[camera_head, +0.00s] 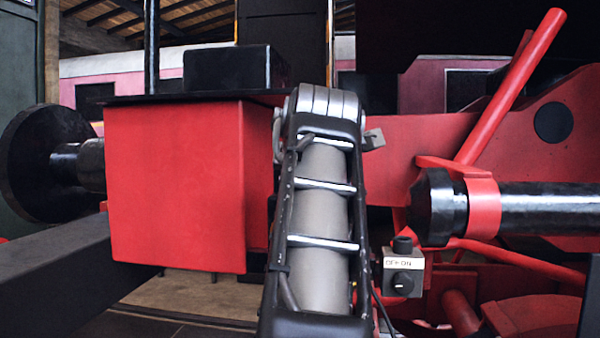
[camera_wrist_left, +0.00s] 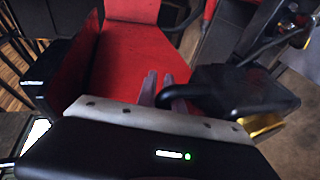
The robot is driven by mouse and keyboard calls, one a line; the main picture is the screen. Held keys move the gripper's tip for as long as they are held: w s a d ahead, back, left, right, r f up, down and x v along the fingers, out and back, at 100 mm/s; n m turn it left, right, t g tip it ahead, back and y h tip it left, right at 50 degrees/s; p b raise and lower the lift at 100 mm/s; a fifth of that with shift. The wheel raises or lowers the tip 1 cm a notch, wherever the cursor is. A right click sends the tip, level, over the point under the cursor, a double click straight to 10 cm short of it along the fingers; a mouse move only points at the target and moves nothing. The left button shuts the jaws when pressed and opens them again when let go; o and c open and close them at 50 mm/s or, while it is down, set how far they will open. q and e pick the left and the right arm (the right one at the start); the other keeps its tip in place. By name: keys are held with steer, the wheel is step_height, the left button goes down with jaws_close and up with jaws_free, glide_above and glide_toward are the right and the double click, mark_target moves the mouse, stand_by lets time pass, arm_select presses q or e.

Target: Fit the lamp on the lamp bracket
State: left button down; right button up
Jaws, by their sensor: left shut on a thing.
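The lamp, black with a gold-coloured part, shows in the left wrist view (camera_wrist_left: 245,88). A black curved handle runs from it to my left gripper (camera_wrist_left: 160,88). My left gripper is shut on this handle, with the lamp hanging off to the right of the fingers. A red face of the engine lies just beyond the fingers. In the head view my arm fills the middle and hides its gripper and the lamp. I cannot make out the lamp bracket in either view. My right gripper is in neither view.
A red box-shaped beam end (camera_head: 175,185) with a black top stands left of my arm. A black round buffer (camera_head: 45,160) is further left. A black cylinder (camera_head: 530,208) with a red collar and a sloping red bar (camera_head: 510,88) are right. A small switch box (camera_head: 404,272) sits below.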

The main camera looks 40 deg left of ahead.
arm_select(q)
steer(key=shift+d+f+b, duration=0.1)
steer(key=shift+f+b, duration=1.2)
steer(key=shift+f, duration=0.55)
steer(key=c, duration=1.4)
jaws_free()
steer(key=shift+f, duration=0.1)
steer(key=b+v, duration=0.1)
steer(key=v, duration=0.7)
